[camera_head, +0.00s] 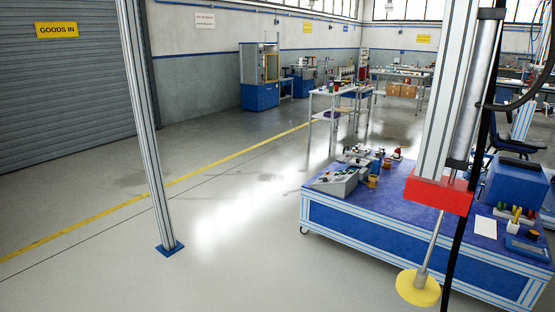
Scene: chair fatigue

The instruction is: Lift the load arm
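A thick upright aluminium profile (441,95) hangs into the picture at the right, with a grey cylinder (471,85) along its side. A red block (438,194) sits at its lower end. A thin metal rod (429,245) slants down from the block to a yellow round pad (418,288). This looks like the load arm, though no label shows. The pad appears in front of the blue bench; I cannot tell its height above the floor. Neither of my grippers is in view.
A slim aluminium post (148,140) stands at the left on a blue foot plate (169,248). A blue workbench (370,232) with tools and boxes stands behind the rod. A black cable (524,98) hangs at the upper right. The floor between post and bench is clear.

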